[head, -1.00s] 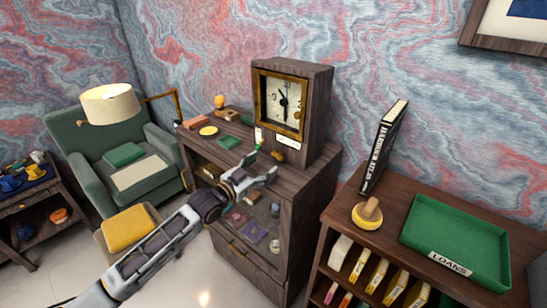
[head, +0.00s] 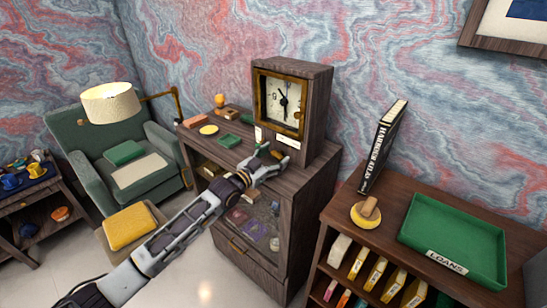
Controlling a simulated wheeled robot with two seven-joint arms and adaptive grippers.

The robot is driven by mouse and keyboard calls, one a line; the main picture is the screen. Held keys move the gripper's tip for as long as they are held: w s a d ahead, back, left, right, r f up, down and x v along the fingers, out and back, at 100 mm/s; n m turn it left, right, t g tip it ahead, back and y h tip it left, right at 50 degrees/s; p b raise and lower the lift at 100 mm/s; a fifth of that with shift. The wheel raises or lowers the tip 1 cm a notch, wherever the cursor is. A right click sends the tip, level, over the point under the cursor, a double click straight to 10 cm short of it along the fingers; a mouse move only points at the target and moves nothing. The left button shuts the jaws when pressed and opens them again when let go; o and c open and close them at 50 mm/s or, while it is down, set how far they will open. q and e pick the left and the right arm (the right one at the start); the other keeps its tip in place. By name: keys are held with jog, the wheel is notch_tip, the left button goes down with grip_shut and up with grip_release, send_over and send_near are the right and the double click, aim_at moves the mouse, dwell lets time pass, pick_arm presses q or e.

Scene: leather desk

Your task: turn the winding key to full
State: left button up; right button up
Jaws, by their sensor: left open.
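A dark wooden clock (head: 318,110) with a cream face and a brass-coloured frame stands on a wooden cabinet (head: 312,188). A white label (head: 289,142) is on its lower front, and a small white card (head: 259,132) is beside it. I cannot make out the winding key for certain at this size. My left gripper (head: 272,160) is open just in front of the clock's lower front, over the cabinet top. Its fingers partly cover small items there, and contact with any of them cannot be told. My right gripper is not in view.
Small items, including a yellow disc (head: 209,130) and a green block (head: 229,141), lie left of the clock. A green armchair (head: 82,150) stands left.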

pick_arm(q)
jog(key=c, duration=1)
jog(key=shift+m, duration=0.7)
jog(key=o, duration=1)
jog(key=shift+r, duration=5)
